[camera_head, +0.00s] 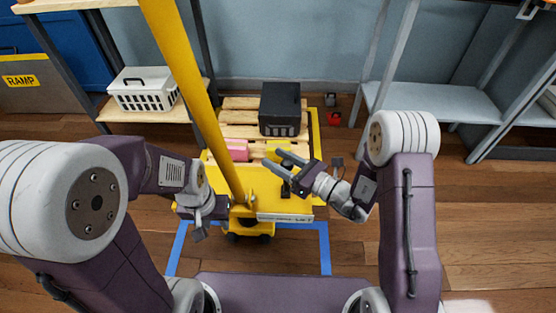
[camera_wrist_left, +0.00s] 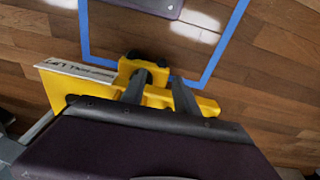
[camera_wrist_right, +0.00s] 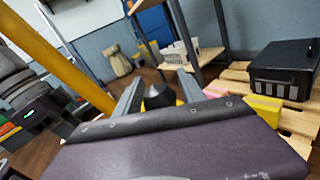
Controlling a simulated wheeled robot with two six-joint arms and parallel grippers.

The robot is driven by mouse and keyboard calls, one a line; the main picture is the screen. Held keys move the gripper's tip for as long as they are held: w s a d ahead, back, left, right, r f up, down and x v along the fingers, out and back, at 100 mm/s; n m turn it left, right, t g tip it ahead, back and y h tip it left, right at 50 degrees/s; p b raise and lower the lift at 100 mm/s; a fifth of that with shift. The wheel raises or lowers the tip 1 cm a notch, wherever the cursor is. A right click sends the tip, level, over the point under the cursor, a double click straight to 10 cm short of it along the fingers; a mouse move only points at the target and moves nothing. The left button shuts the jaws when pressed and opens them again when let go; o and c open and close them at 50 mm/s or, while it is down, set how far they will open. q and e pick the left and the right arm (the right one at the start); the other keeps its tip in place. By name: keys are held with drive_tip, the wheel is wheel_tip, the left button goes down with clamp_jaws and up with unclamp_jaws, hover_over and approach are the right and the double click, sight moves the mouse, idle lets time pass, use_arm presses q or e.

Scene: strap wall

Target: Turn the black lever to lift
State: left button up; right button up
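The black lever (camera_head: 286,188) stands upright on the yellow lift truck (camera_head: 262,190), just below my right gripper in the head view. My right gripper (camera_head: 280,161) has its two fingers apart. In the right wrist view a black knob-like top, apparently the lever's (camera_wrist_right: 157,97), shows between the spread fingers; I cannot tell whether they touch it. My left gripper (camera_head: 201,232) points down at the left of the truck. In the left wrist view its fingers (camera_wrist_left: 158,92) are apart, over a yellow part of the truck, with nothing clearly held.
A wooden pallet (camera_head: 240,103) carries a black crate (camera_head: 280,110), a pink block (camera_head: 237,150) and a yellow block. The tall yellow mast (camera_head: 205,115) rises between my arms. Shelves stand at both sides. Blue floor tape (camera_head: 325,250) borders the truck.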

clamp_jaws()
idle(1.2)
